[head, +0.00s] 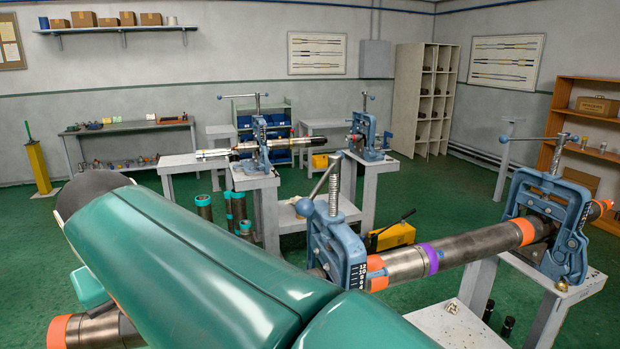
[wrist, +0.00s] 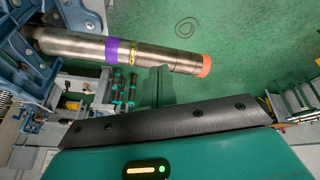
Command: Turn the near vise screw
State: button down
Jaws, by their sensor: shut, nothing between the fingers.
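The near blue vise (head: 335,245) stands partly behind my green arm in the head view. Its threaded screw (head: 334,188) rises from the top, with a slanted handle bar and a blue ball end (head: 304,207). It holds a steel pipe (head: 405,264) with purple and orange bands. In the wrist view, blue vise parts (wrist: 22,28) are at the upper left, beside the banded pipe (wrist: 120,50). My gripper (wrist: 165,84) shows as a narrow green shape above its black plate, shut and empty, below the pipe and apart from the vise. My arm hides it in the head view.
A second blue vise (head: 550,220) on a stand at the right supports the pipe's other end. Two farther vises (head: 262,140) (head: 368,132) stand behind. A yellow toolbox (head: 391,237) sits on the floor. Green floor is open at mid-left and back right.

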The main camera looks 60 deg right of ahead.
jog(key=w+d+r+m+g+h, duration=0.1)
jog(key=d+r+m+g, duration=0.15)
jog(key=d+r, duration=0.4)
jog(key=w+d+r+m+g+h, duration=0.1)
jog(key=d+r+m+h, duration=0.2)
jog(key=d, duration=0.7)
jog(key=s+d+r+m+g, duration=0.2)
jog(key=s+d+r+m, duration=0.15)
jog(key=d, duration=0.35)
jog(key=s+d+r+m+g, duration=0.25)
jog(key=d+r, duration=0.25)
jog(key=d, duration=0.3)
jog(key=s+d+f, duration=0.5)
jog(key=s+f, duration=0.2)
jog(key=f, duration=0.2)
jog(key=shift+f+m+y, duration=0.15)
jog(key=shift+m+y, duration=0.25)
jog(key=shift+m, duration=0.05)
jog(key=shift+d, duration=0.1)
